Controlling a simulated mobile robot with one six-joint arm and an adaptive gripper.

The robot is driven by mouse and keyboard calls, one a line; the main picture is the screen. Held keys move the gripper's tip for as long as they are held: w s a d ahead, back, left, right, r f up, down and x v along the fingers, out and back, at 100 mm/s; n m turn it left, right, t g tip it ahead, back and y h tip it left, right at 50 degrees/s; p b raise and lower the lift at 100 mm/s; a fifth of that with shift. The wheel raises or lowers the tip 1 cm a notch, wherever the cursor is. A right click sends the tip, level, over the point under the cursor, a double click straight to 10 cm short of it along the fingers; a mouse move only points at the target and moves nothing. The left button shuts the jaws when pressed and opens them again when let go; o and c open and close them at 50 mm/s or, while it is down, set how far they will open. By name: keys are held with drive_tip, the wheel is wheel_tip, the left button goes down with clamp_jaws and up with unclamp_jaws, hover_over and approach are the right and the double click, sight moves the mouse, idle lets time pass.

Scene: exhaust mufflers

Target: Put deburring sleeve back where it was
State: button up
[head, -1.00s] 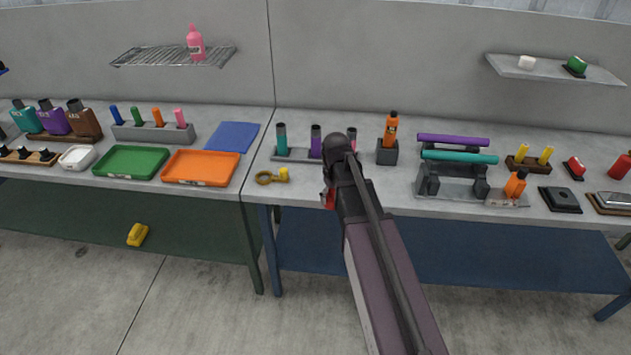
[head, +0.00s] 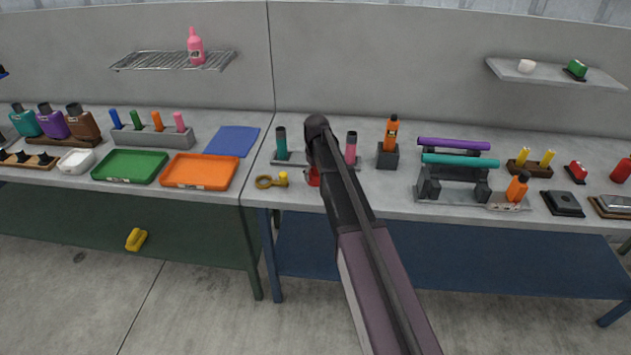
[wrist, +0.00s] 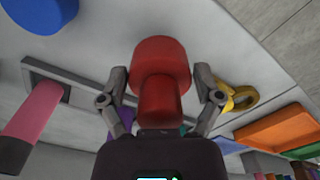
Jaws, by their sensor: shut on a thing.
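My gripper (wrist: 160,88) is shut on a red stepped round piece (wrist: 160,68), wide at one end and narrower at the other. The fingers press on both its sides. A bit of its red (head: 313,177) shows beside my arm in the head view, above the right table's front part. I cannot tell for sure that this is the deburring sleeve. Behind it is a grey rack (head: 292,158) with a teal cylinder (head: 282,142) and a pink cylinder (head: 351,148). My arm hides the rack's middle; a little purple shows behind the red piece in the wrist view.
A yellow ring-shaped item (head: 265,182) lies left of the red piece. An orange bottle (head: 391,133) stands in a dark block to the right. A grey stand (head: 425,190) holds purple and teal tubes. A blue round thing (wrist: 40,12) is close in the wrist view.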

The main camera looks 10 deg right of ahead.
sight(315, 180)
idle(0.3)
drive_tip(key=shift+w+a, duration=0.1)
drive_tip(key=shift+w, duration=0.5)
drive_tip(key=shift+w+f+b, duration=0.1)
drive_tip(key=shift+f+b, duration=0.25)
drive_tip(key=shift+f, duration=0.05)
drive_tip(key=shift+f+b, duration=1.4)
drive_tip(key=shift+b, duration=0.05)
drive_tip(key=shift+f, duration=0.2)
drive_tip(key=o, duration=0.9)
drive_tip(key=shift+r, duration=0.2)
